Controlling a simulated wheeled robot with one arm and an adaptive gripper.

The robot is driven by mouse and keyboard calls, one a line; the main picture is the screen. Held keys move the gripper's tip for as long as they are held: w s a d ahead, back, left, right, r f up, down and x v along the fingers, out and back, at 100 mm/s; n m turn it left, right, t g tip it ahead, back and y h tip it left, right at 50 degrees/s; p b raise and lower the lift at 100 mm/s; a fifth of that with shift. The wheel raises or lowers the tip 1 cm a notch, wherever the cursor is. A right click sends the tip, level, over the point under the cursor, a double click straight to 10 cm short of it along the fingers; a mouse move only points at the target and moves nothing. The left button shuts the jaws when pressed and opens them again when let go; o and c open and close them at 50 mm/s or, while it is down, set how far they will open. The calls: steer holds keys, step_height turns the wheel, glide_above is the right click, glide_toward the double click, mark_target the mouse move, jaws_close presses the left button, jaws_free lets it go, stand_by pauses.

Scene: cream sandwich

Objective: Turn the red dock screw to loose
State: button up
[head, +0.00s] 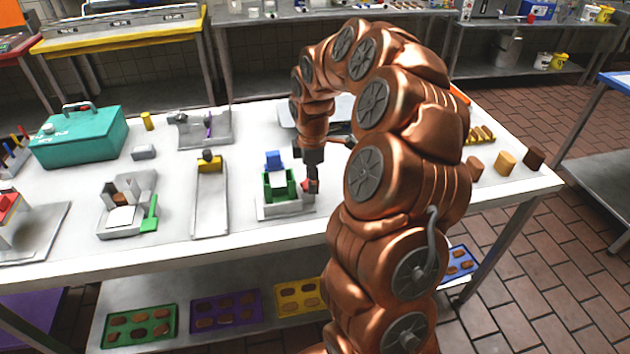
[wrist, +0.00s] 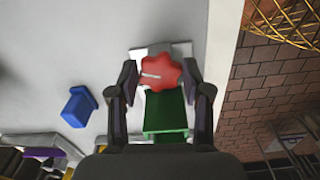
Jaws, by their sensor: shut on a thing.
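The red dock screw (wrist: 160,72) is a lobed red knob with a pale line mark on its left part. It sits at the end of a green block (wrist: 166,112) on a pale grey dock base (wrist: 180,48). In the head view only a bit of the red screw (head: 306,184) shows beside my fingers, at the right of the green dock (head: 279,190). My gripper (wrist: 160,82) has a finger on each side of the screw and is shut on it. It also shows in the head view (head: 312,188), pointing down at the dock. I cannot tell the screw's loose or tight setting.
A blue block (head: 273,161) stands behind the green dock; it shows left of my gripper in the wrist view (wrist: 78,107). The table's front edge (head: 270,241) is close by.

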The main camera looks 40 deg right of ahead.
steer(key=shift+a+n, duration=0.2)
steer(key=shift+n, duration=0.6)
steer(key=shift+f, duration=0.1)
steer(key=o, duration=0.9)
steer(key=shift+a, duration=0.1)
steer(key=shift+o, duration=1.3)
steer(key=shift+r, duration=0.3)
step_height(320, 180, up, 12)
steer(key=shift+f, duration=0.2)
